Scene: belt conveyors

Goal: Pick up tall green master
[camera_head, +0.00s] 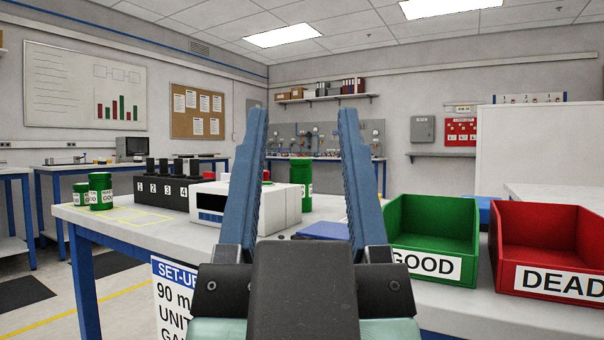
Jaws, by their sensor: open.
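A tall green cylinder (101,190) with a white label reading GOOD stands upright near the left end of the table. A shorter green cylinder (81,195) with a similar label stands just left of it. Another tall green cylinder (301,172) stands behind the white box device, its lower part partly hidden; it appears between my fingers. My gripper (302,115) is open, with its two blue fingers pointing up and away in the middle of the view. Nothing is held between them.
A white box device (290,208) and a black block numbered 1 to 4 (163,192) stand on the table (130,238). A green GOOD bin (425,268) and a red DEAD bin (560,280) sit at right. Yellow lines mark the left tabletop.

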